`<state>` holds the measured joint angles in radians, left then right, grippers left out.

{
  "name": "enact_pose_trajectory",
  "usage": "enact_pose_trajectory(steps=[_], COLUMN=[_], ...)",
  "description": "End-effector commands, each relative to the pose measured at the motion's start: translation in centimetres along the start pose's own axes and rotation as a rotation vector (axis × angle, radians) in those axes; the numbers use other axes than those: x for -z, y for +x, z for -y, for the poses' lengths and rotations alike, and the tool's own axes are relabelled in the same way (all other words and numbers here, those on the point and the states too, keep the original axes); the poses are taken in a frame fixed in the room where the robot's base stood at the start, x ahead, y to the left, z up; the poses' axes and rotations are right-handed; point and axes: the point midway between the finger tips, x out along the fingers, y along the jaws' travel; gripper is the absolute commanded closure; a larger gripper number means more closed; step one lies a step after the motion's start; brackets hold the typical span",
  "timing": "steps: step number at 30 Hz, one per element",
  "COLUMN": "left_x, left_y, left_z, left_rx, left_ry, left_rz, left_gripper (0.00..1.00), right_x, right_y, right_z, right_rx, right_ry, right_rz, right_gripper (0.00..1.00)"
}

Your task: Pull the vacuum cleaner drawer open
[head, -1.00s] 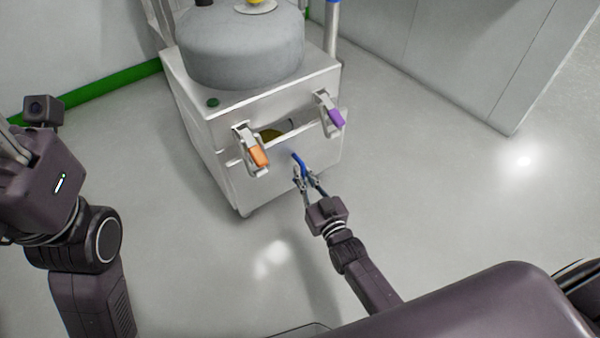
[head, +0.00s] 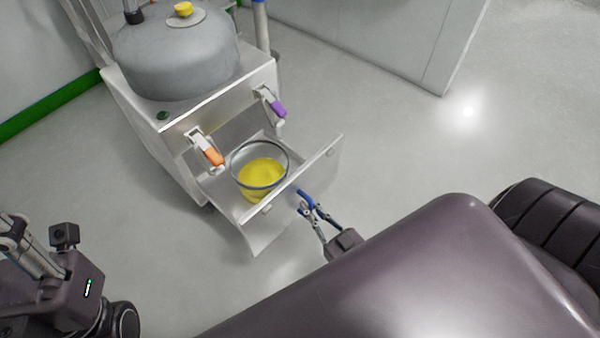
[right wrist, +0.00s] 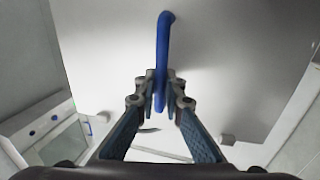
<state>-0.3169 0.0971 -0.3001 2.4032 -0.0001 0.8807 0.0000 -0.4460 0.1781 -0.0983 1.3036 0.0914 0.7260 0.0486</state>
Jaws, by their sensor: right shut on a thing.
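The vacuum cleaner (head: 180,55) is a grey rounded drum on a white cabinet. Its drawer (head: 318,160) stands well out from the cabinet front, showing a round glass-like container with yellow contents (head: 262,175) inside. My right gripper (head: 308,208) is shut on the blue drawer handle (head: 303,198) at the drawer front. In the right wrist view the blue handle (right wrist: 162,60) runs between the fingertips (right wrist: 160,92). My left arm shows at the lower left, but its fingertips are not visible.
An orange-tipped latch (head: 211,156) and a purple-tipped latch (head: 276,108) hang on the cabinet front above the drawer. A grey wall panel (head: 410,40) stands at the upper right. The floor right of the drawer is clear.

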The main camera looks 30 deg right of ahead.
Motion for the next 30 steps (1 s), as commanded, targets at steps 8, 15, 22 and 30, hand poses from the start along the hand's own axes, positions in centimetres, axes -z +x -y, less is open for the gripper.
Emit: enact_pose_trajectory(steps=[8, 15, 22, 30], left_x=[0.07, 0.06, 0.04, 0.03], left_y=[-0.14, -0.16, -0.16, -0.11], left_z=[0.0, -0.01, -0.01, 0.05], left_rx=[0.003, 0.003, 0.003, 0.004], left_ry=[-0.001, -0.001, -0.002, 0.0], left_rz=[0.006, 0.006, 0.006, 0.007], left_gripper=[0.6, 0.6, 0.6, 0.6], right_x=[-0.06, -0.08, -0.06, 0.1], right_y=[-0.84, -0.83, -0.8, -0.78], right_z=[-0.15, -0.14, -0.14, -0.14], right_rx=[0.0, 0.0, 0.0, 0.0], right_ry=[0.0, 0.0, 0.0, 0.0], right_rz=[0.0, 0.0, 0.0, -0.001], right_gripper=[1.0, 1.0, 0.74, 0.74])
